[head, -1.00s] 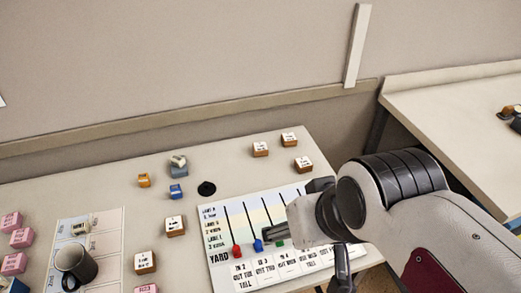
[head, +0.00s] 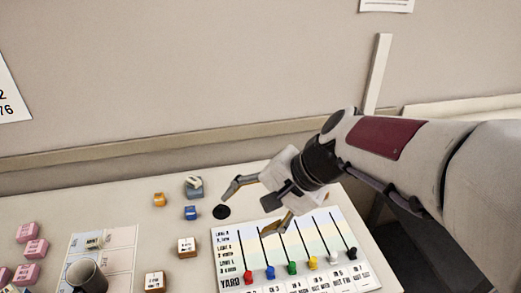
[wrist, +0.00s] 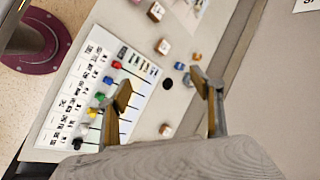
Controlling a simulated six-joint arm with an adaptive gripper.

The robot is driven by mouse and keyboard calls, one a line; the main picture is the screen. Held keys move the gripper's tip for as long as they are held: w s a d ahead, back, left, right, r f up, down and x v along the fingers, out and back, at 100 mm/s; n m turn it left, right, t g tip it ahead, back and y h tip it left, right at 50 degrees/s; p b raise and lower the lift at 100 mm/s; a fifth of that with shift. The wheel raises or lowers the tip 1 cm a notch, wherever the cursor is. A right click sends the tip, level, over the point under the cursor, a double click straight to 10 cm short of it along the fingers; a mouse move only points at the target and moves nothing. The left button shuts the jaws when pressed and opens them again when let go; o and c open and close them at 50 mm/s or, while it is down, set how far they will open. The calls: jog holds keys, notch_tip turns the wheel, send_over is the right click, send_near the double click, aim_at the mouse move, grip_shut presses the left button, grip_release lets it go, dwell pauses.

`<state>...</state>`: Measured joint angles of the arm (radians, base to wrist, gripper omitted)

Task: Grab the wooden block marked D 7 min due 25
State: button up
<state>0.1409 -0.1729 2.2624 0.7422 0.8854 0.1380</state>
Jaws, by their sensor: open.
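Several wooden blocks with white printed tops lie on the table; the print is too small to read, so I cannot tell which is D 7 min due 25. In the head view one block (head: 187,246) lies left of the lane board and another (head: 155,281) nearer the front. The wrist view shows blocks at the top (wrist: 155,11) and below that (wrist: 162,46), and one (wrist: 166,130) low between my fingers' bases. My gripper (head: 249,210) is open and empty above the board's far edge. Its fingers also show in the wrist view (wrist: 160,88). My arm hides the table's far right in the head view.
The white lane board (head: 222,262) carries several coloured pegs. A black disc (head: 221,212), a blue block (head: 191,213) and an orange block (head: 159,199) lie nearby. The wall rises behind the table.

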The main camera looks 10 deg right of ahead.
jog(key=w+d+f+m+t+y, duration=0.1)
jog(key=w+d+f+m, duration=0.2)
jog(key=w, duration=0.4)
jog(key=w+f+m+t+y, duration=0.1)
jog(key=w+f+m+t, duration=0.1)
jog(key=w+m, duration=0.4)
jog(key=w+d+f+m+t+y, duration=0.1)
jog(key=w+d+f+m, duration=0.15)
jog(key=w, duration=0.65)
jog(key=w+d+f+m+t+h, duration=0.1)
jog(key=w+d+f+m, duration=0.2)
jog(key=d+f+m, duration=0.1)
jog(key=w+d+f+m+t+h, duration=0.1)
jog(key=w+d+f+m, duration=0.2)
jog(key=f, duration=0.4)
jog(key=w+d+f+m+t+h, duration=0.1)
jog(key=w+d+f+m+h, duration=0.1)
jog(key=d+f+m, duration=0.3)
jog(key=shift+w+d+f+t, duration=0.25)
jog(key=shift+w+d+t, duration=0.05)
jog(key=shift+w+d, duration=0.65)
jog(key=shift+x, duration=1.25)
jog(key=shift+x, duration=2.55)
